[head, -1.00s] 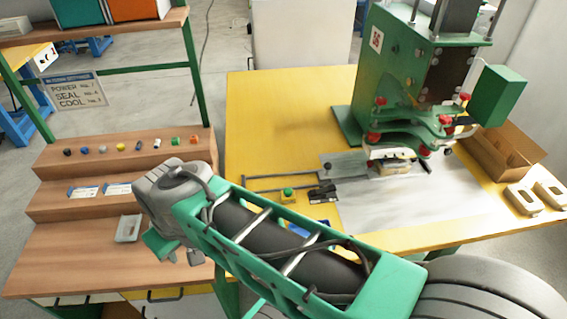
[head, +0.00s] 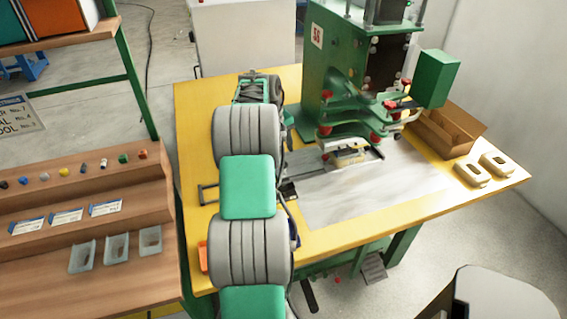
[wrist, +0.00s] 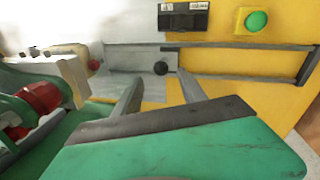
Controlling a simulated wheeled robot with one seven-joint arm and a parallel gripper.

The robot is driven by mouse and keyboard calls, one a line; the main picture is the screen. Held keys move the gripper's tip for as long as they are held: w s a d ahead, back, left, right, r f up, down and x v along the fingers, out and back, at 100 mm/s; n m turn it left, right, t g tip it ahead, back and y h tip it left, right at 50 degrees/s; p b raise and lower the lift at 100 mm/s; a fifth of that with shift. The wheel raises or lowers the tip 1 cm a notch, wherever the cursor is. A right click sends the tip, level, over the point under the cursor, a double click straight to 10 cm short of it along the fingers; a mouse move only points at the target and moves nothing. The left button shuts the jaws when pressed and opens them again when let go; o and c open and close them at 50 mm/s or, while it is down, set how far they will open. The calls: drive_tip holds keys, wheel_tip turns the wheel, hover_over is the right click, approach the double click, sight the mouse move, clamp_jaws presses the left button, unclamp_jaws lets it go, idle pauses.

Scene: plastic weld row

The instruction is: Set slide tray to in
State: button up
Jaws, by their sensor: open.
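The slide tray (head: 308,164) is a flat grey plate on rails at the foot of the green press (head: 345,70). In the wrist view the slide tray (wrist: 135,60) has a round black knob (wrist: 160,68) near its right edge. My gripper (wrist: 160,91) is open and empty. Its two fingers point toward the knob, which shows in line with the gap between them; I cannot tell how far beyond the tips it is. In the head view my arm hides the gripper and the knob.
Bare rails (wrist: 245,75) run right from the tray. A green button (wrist: 257,21) and black device (wrist: 183,17) lie beyond them. Red press knobs (wrist: 38,98) are close at left. A cardboard box (head: 445,135) and two beige parts (head: 472,174) sit at the table's right.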

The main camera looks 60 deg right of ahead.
sight(284, 162)
drive_tip(key=f, duration=0.4)
drive_tip(key=d+f, duration=0.1)
drive_tip(key=f, duration=0.1)
drive_tip(key=shift+s+f, duration=0.1)
drive_tip(key=shift+s, duration=0.2)
drive_tip(key=shift+c, duration=0.3)
clamp_jaws()
idle(0.6)
